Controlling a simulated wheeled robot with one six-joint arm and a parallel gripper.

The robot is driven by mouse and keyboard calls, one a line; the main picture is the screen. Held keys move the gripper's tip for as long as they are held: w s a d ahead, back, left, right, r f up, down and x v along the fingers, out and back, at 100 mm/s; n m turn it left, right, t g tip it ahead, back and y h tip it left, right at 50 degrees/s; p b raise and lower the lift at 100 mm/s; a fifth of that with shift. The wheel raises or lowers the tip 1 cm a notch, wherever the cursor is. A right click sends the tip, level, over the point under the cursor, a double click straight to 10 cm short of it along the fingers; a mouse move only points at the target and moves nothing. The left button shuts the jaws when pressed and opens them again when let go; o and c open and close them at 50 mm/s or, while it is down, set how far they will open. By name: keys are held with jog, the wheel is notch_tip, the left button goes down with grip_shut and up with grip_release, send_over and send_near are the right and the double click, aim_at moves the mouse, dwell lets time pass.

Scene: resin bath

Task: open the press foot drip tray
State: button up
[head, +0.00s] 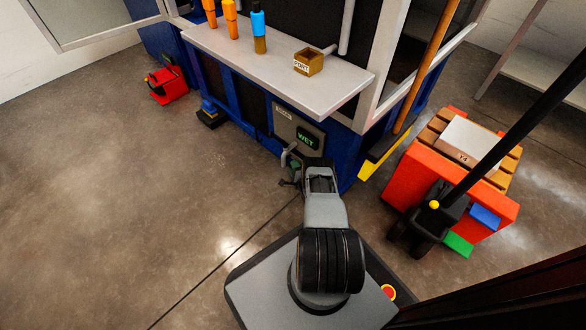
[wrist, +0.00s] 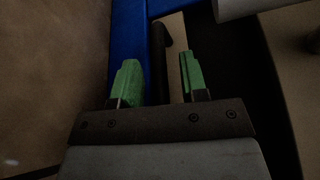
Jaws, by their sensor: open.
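The grey front panel (head: 285,122) with a green-lit WET display (head: 307,138) sits low in the blue press frame; I take it as the drip tray's front. My gripper (head: 290,174) is low in front of it, partly hidden by my own arm. In the wrist view my gripper (wrist: 160,75) is open, its two green fingers apart. A dark upright bar, seemingly a handle (wrist: 158,58), shows between the fingers, nearer the left one, before a pale panel (wrist: 176,42). I cannot tell whether a finger touches it. The tray's lower edge is hidden.
A pale worktop (head: 250,62) with bottles and a small PORT box (head: 308,62) overhangs the panel.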

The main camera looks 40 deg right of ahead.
grip_shut()
dwell(0.4)
